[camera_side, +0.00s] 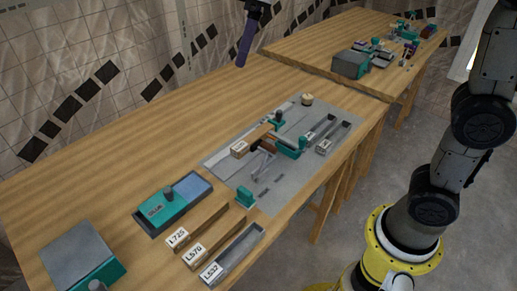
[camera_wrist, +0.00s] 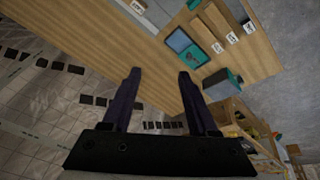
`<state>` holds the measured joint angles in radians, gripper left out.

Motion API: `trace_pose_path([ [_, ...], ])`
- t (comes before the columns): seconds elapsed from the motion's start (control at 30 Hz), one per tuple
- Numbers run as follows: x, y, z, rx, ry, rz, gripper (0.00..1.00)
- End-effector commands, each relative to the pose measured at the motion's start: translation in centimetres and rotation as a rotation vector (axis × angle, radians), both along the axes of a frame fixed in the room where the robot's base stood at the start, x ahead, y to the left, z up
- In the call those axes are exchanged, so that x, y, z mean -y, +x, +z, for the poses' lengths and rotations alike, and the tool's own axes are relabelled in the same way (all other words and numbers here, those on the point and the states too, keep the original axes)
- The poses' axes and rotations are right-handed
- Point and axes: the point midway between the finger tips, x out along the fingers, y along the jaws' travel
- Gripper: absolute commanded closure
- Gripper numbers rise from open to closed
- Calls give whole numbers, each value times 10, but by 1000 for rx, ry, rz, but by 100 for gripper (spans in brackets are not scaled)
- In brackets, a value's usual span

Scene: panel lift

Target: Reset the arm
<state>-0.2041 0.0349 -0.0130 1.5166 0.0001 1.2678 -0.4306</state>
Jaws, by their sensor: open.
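My gripper (camera_wrist: 159,76) is open and empty in the wrist view, its two dark fingers spread apart. In the side view my gripper (camera_side: 244,58) hangs at the top, above the far edge of the wooden table, well away from the parts. A grey panel (camera_side: 222,163) lies flat on the table. On it are teal clamps (camera_side: 290,152), a pale labelled block (camera_side: 239,148) and grey channels (camera_side: 338,134). Labelled bars (camera_side: 196,225) and a grey channel (camera_side: 233,254) lie at the near side of the table.
A second wooden table (camera_side: 310,45) with more parts stands behind. A tiled wall (camera_side: 75,60) runs along the far side. The table's middle left is clear.

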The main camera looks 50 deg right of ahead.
Motion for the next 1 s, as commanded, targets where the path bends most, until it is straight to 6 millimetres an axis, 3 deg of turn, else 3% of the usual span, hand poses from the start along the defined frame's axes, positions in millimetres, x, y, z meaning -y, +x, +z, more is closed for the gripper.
trace_pose_path([
  [0.03, 13, -21, 6, 22, 9, -37, 40],
  [0.13, 33, -57, 8, 57, 28, -107, 40],
  [0.27, 53, -105, -1, 97, 54, -201, 40],
  [0.47, 75, -177, -40, 150, 100, -360, 40],
  [0.6, 81, -215, -82, 159, 134, -463, 40],
  [0.8, 82, -234, -129, 118, 165, -558, 40],
  [1.0, 81, -229, -127, 136, 191, -601, 40],
])
